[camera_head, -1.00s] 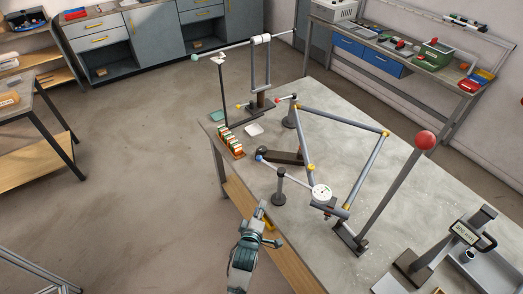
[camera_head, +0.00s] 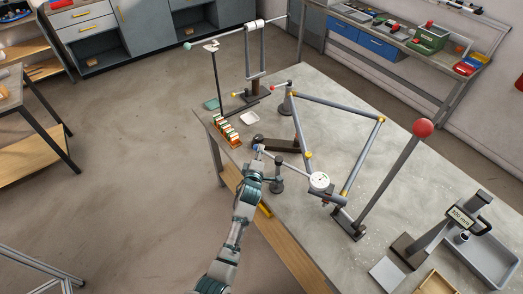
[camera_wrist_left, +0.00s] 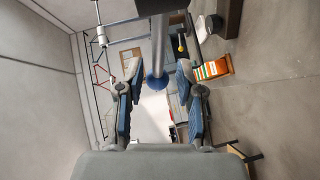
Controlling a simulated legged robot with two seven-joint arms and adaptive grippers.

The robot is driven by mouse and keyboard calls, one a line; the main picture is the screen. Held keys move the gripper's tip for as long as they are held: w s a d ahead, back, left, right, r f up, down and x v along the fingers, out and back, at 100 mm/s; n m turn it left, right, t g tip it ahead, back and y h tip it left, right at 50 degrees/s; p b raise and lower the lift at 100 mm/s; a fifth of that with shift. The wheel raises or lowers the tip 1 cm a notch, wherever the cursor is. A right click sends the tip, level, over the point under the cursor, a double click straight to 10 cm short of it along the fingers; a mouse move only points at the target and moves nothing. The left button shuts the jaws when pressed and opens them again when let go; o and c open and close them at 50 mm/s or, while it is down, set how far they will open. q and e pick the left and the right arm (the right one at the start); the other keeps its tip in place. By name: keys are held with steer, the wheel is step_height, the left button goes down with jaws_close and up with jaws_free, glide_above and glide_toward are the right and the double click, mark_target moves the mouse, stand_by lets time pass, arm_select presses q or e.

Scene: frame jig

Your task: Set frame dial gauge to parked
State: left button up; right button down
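The dial gauge (camera_head: 319,181), with a round white face, sits at the lower corner of the grey bar frame (camera_head: 338,107) on the bench. A thin grey rod runs from beside the gauge toward the bench's left edge and ends in a blue ball knob (camera_head: 260,148). My left gripper (camera_head: 262,157) is at this knob. In the left wrist view, the blue knob (camera_wrist_left: 156,82) and its rod lie between the two open fingers (camera_wrist_left: 158,105), with gaps on both sides. My right gripper is not in view.
A short dark post (camera_head: 277,184) stands close beside my left gripper. A rack of striped blocks (camera_head: 227,132) and a white dish (camera_head: 249,118) lie farther back. Bare benchtop (camera_head: 400,200) lies right of the lever.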

arm_select(q)
steer(key=shift+x, duration=0.95)
steer(key=shift+d, duration=0.55)
jaws_close()
steer(key=shift+a, duration=0.1)
steer(key=shift+w+a, duration=0.1)
steer(key=shift+a, duration=0.05)
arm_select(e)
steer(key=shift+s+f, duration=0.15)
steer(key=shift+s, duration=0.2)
